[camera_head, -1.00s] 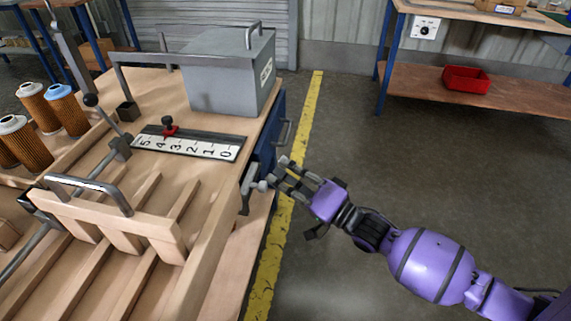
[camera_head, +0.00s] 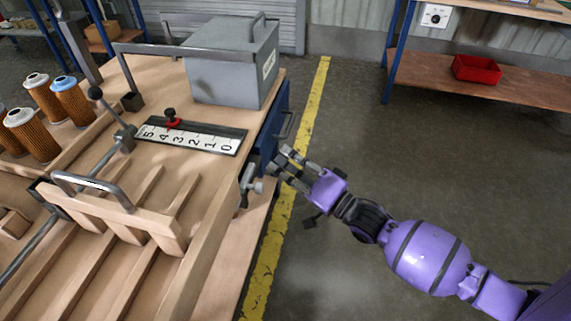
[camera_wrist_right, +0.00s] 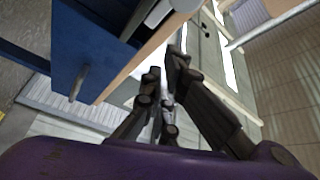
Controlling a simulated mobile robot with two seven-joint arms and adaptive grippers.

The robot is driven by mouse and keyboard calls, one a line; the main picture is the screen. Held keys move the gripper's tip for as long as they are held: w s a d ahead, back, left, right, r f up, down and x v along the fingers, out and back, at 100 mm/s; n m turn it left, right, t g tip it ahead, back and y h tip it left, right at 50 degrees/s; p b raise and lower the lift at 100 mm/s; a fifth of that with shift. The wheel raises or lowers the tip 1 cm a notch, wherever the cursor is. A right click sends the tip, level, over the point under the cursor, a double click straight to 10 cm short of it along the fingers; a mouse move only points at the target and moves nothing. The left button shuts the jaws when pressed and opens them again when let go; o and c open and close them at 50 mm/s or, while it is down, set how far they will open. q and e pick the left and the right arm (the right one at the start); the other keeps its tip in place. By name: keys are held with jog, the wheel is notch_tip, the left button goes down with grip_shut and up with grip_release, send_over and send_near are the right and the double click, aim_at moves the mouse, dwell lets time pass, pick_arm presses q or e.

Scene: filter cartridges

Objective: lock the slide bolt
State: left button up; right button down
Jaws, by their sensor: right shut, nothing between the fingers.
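The slide bolt (camera_head: 247,180) is a grey metal fitting on the right side of the wooden bench, just below the top's edge, with a pale round knob (camera_head: 258,187). My right gripper (camera_head: 277,160) is shut and empty. It is beside the bench, a little beyond and to the right of the knob, and looks apart from it. In the right wrist view my dark fingers (camera_wrist_right: 163,95) point away from the camera, and a grey metal part, likely of the bolt (camera_wrist_right: 165,10), shows at the bench edge. Whether the bolt is engaged cannot be told. My left gripper is not in view.
The blue cabinet under the bench has a handle (camera_head: 287,125), also in the right wrist view (camera_wrist_right: 77,84). A grey lidded box (camera_head: 225,75), a number scale with a red slider (camera_head: 190,136) and a wooden rack (camera_head: 120,213) are on the bench. The floor right of it is clear.

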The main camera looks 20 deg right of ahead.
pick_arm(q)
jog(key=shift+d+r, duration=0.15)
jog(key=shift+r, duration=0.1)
pick_arm(e)
jog(key=v, duration=1)
jog(key=shift+d+r, duration=0.15)
jog(key=shift+r, duration=0.05)
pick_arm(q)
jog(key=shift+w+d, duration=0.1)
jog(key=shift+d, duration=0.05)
pick_arm(e)
jog(key=shift+w, duration=0.15)
